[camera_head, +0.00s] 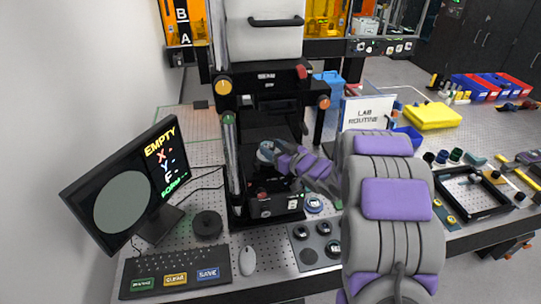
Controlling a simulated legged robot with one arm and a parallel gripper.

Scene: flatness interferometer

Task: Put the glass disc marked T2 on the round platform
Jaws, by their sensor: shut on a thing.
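My gripper (270,152) is inside the open bay of the black interferometer (290,78). It is shut on a small pale blue round piece (264,149), which looks like a glass disc. Its marking is too small to read, so I cannot tell whether it is T2. I cannot make out the round platform; the gripper and the dark bay hide the area beneath the disc. I cannot tell whether the disc touches anything below. Another round blue-rimmed piece (314,203) sits on the bench just right of the instrument's base.
A grey holder (309,257) with several round pieces lies in front. A LAB ROUTINE sign (367,113) and a black-framed tray (472,193) are right.

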